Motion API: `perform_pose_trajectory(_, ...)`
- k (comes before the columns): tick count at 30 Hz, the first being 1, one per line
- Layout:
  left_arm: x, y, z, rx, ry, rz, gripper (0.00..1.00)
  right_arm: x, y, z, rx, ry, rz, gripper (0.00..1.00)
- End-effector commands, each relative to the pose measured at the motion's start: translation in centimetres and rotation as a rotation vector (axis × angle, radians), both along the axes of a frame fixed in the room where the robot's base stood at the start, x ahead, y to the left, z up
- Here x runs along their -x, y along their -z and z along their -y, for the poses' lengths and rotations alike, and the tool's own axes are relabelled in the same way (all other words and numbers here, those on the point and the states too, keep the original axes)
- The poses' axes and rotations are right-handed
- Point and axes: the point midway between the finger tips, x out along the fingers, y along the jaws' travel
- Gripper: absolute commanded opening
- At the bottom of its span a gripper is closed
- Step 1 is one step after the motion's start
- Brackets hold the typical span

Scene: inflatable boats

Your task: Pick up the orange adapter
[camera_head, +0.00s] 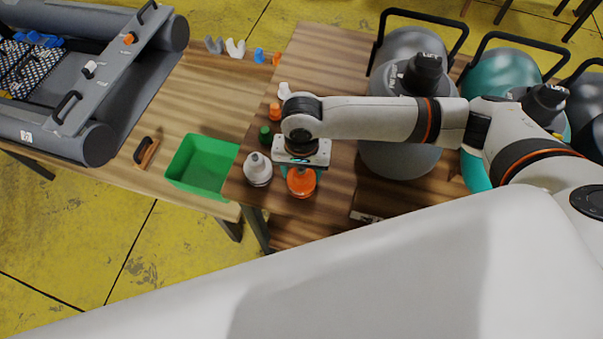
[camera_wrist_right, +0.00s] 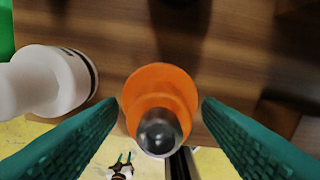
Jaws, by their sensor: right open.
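The orange adapter (camera_head: 301,184) stands on the wooden table near its front edge, a round orange body with a shiny grey tip. In the right wrist view the orange adapter (camera_wrist_right: 160,84) is seen from above, between the fingers. My right gripper (camera_head: 301,172) is directly over it, pointing down. In the wrist view its two teal fingers (camera_wrist_right: 160,106) are open, one on each side of the adapter, with a small gap showing. The gripper body hides part of the adapter in the head view. My left gripper is not in view.
A white adapter (camera_head: 258,170) stands close left of the orange one; it also shows in the wrist view (camera_wrist_right: 58,80). A green bin (camera_head: 202,166) is further left. Small green (camera_head: 265,134) and orange (camera_head: 275,112) pieces stand behind. Large grey and teal canisters (camera_head: 398,160) stand right.

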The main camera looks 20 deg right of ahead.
Motion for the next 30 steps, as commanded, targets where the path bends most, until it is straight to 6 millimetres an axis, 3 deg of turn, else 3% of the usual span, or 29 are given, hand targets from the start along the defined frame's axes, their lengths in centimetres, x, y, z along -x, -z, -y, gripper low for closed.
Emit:
perform_pose_trajectory(5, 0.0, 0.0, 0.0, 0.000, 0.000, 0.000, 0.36, 0.0, 0.0, 0.0, 0.000, 0.000, 0.000, 0.56)
perform_pose_trajectory(12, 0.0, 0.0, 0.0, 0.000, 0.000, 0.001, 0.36, 0.0, 0.0, 0.0, 0.000, 0.000, 0.000, 0.17)
perform_pose_trajectory(14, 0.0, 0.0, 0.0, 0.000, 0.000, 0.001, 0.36, 0.0, -0.1, 0.0, 0.000, 0.000, 0.000, 0.10)
perform_pose_trajectory(23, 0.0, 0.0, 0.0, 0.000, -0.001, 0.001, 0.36, 0.0, -0.8, 0.0, -0.001, 0.001, 0.000, 0.10)
perform_pose_trajectory(30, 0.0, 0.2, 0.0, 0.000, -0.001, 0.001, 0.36, -0.1, -5.3, -0.1, -0.003, -0.001, 0.004, 0.10)
